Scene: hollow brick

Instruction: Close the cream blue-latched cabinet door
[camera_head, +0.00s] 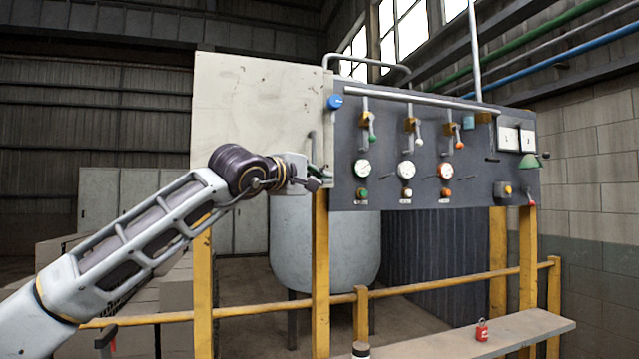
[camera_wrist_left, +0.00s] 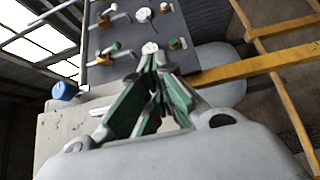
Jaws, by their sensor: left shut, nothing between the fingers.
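The cream door (camera_head: 255,105) is a flat, scuffed panel to the left of the dark control panel in the head view. It also shows at the lower left of the left wrist view (camera_wrist_left: 62,128). A round blue latch (camera_head: 334,102) sits near the seam between door and panel; it also shows in the left wrist view (camera_wrist_left: 64,90). My left gripper (camera_head: 319,179) is shut and empty near the door's lower right edge. Its green-sided fingers (camera_wrist_left: 154,58) meet in the left wrist view. I cannot tell whether it touches the door. My right gripper is out of view.
The dark control panel (camera_head: 385,190) carries several levers, gauges and knobs right of the door. Yellow posts (camera_head: 320,270) and a rail (camera_head: 450,284) stand below. A grey tank (camera_head: 325,245) is behind. A red padlock (camera_head: 482,330) sits on a ledge (camera_head: 430,345).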

